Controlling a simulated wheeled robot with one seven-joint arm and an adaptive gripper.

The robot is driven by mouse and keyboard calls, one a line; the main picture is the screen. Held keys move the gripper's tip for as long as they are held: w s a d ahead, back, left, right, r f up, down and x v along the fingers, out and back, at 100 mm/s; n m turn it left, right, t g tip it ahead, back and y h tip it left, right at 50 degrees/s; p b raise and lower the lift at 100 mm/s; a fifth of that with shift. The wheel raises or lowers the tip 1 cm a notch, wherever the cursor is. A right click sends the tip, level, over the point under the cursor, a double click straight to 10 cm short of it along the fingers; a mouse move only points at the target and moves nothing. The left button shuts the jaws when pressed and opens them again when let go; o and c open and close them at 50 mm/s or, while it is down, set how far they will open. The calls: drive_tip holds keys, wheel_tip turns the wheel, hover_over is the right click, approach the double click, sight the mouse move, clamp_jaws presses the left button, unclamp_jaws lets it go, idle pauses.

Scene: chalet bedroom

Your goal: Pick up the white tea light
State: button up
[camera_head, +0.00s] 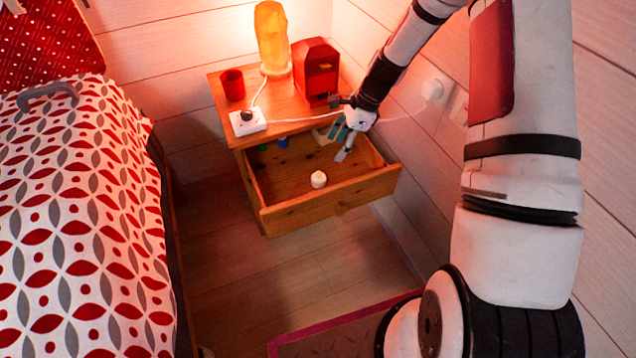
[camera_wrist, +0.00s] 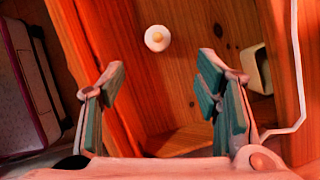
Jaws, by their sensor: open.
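The white tea light (camera_head: 318,179) stands upright in the open drawer (camera_head: 330,203) of the wooden nightstand, near the drawer's front wall. It also shows in the wrist view (camera_wrist: 157,38), ahead of my gripper and between the lines of its two fingers. My gripper (camera_head: 345,143) is over the back right part of the drawer, above and behind the tea light. In the wrist view my gripper (camera_wrist: 165,97) has its fingers wide apart, with nothing between them. It does not touch the tea light.
On the nightstand top (camera_head: 285,108) are a lit lamp (camera_head: 271,38), a red box (camera_head: 315,70), a red cup (camera_head: 232,84) and a white socket block (camera_head: 247,122) with a cord. Small blue and green items lie at the drawer's back. The wall is close on the right.

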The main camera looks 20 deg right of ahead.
sight(319, 176)
drive_tip(key=b+x, duration=0.2)
drive_tip(key=x, duration=0.6)
drive_tip(key=shift+a+b+x, duration=0.2)
drive_tip(key=shift+b+x, duration=0.55)
drive_tip(key=shift+x, duration=0.55)
drive_tip(key=shift+a+b+x, duration=0.15)
drive_tip(key=shift+b+x, duration=0.6)
drive_tip(key=shift+x, duration=0.6)
drive_tip(key=shift+s+r, duration=0.1)
drive_tip(key=shift+r, duration=0.1)
drive_tip(key=c, duration=1)
